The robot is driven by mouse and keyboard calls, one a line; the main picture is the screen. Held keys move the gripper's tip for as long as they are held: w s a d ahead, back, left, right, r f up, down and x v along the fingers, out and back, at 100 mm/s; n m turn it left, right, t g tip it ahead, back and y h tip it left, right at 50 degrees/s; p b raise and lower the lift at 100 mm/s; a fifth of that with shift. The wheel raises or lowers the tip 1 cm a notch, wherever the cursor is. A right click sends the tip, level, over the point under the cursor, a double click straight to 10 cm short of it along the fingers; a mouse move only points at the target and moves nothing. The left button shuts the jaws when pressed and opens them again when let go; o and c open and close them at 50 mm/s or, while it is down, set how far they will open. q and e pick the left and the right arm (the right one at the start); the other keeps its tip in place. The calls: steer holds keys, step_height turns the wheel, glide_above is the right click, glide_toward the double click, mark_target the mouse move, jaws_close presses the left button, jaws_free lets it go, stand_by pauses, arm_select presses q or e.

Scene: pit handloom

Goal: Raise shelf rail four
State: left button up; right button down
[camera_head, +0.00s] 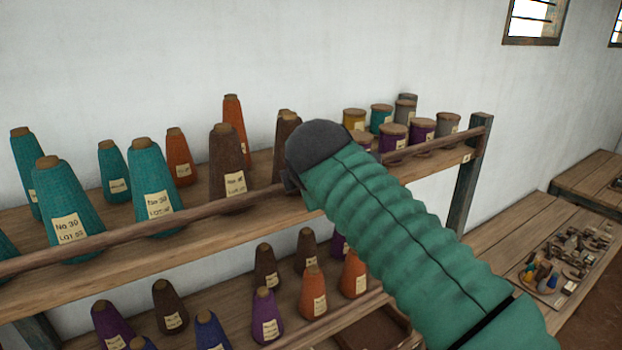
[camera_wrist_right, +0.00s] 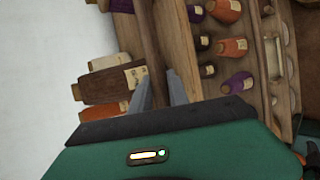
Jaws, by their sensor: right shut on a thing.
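A long round wooden rail (camera_head: 150,226) runs along the front of the upper shelf, before the yarn cones, and reaches the right post. I cannot tell its number from any mark. My right arm comes in from the lower right, and its dark gripper (camera_head: 288,182) is at the middle of this rail; the fingers are mostly hidden in the head view. In the right wrist view the two grey fingers (camera_wrist_right: 161,90) are on either side of the rail (camera_wrist_right: 152,50), shut on it. My left gripper is not in view.
The upper shelf (camera_head: 268,163) bears teal, orange and brown cones (camera_head: 157,190) close behind the rail, and several lidded spools (camera_head: 393,137) at the right. A lower shelf (camera_head: 235,290) holds more cones. A dark post (camera_head: 465,180) stands right, with a bench (camera_head: 520,232) beyond.

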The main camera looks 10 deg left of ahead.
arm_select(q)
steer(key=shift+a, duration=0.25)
arm_select(e)
steer(key=shift+a, duration=0.2)
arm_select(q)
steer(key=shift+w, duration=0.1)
arm_select(e)
steer(key=shift+w+g, duration=0.1)
steer(key=shift+g, duration=0.2)
steer(key=c, duration=1.4)
jaws_free()
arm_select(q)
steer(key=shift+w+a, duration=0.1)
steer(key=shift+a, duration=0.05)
arm_select(e)
steer(key=shift+o, duration=0.6)
steer(key=shift+w+a+f, duration=0.1)
steer(key=shift+w+a, duration=0.05)
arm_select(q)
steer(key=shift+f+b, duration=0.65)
arm_select(e)
steer(key=v, duration=1.6)
steer(key=shift+s+a, duration=0.25)
steer(key=shift+s, duration=0.05)
